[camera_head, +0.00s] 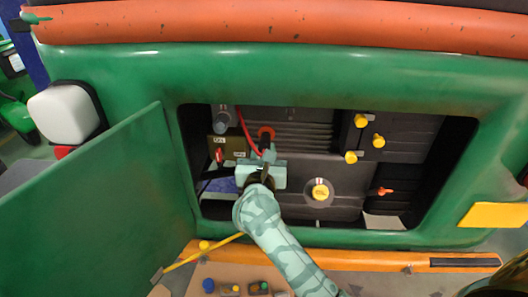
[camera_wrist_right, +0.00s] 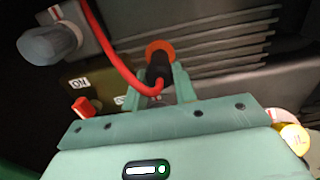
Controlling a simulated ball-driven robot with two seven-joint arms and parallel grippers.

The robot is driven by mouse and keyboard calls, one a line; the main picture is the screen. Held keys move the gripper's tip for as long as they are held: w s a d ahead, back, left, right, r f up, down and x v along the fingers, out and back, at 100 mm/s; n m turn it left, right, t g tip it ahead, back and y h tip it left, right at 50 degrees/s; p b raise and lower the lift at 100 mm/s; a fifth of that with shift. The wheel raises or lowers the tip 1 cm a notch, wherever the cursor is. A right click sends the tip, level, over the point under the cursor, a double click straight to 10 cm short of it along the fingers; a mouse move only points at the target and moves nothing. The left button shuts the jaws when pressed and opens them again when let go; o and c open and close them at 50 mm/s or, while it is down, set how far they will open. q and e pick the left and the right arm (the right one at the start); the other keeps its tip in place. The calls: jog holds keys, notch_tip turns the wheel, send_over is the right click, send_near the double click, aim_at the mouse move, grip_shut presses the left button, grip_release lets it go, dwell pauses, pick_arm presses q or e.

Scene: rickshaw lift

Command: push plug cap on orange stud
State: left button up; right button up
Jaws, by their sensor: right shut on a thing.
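The black plug cap (camera_wrist_right: 157,76) with its red cable (camera_wrist_right: 102,40) is between the fingers of my right gripper (camera_wrist_right: 160,82), which is shut on it. The round orange stud (camera_wrist_right: 160,47) is directly behind the cap, and the cap hides its lower middle. I cannot tell whether cap and stud touch. In the head view, my right gripper (camera_head: 267,155) reaches into the engine bay just below the orange stud (camera_head: 265,131), and the red cable (camera_head: 246,134) runs up and left from there. My left gripper is not in view.
The open green flap (camera_head: 100,200) stands left of the bay. A red switch (camera_wrist_right: 84,107) and a grey knob (camera_wrist_right: 48,45) are left of the gripper. A yellow cap (camera_head: 320,192) and several yellow knobs (camera_head: 378,141) are to the right. A yellow rod (camera_head: 205,254) is below.

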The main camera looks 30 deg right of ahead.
jog(key=shift+w+d, duration=0.1)
jog(key=shift+w, duration=0.1)
dwell(0.6)
jog(key=o, duration=1)
jog(key=shift+c, duration=0.7)
jog(key=p+v, duration=0.1)
jog(key=v, duration=0.7)
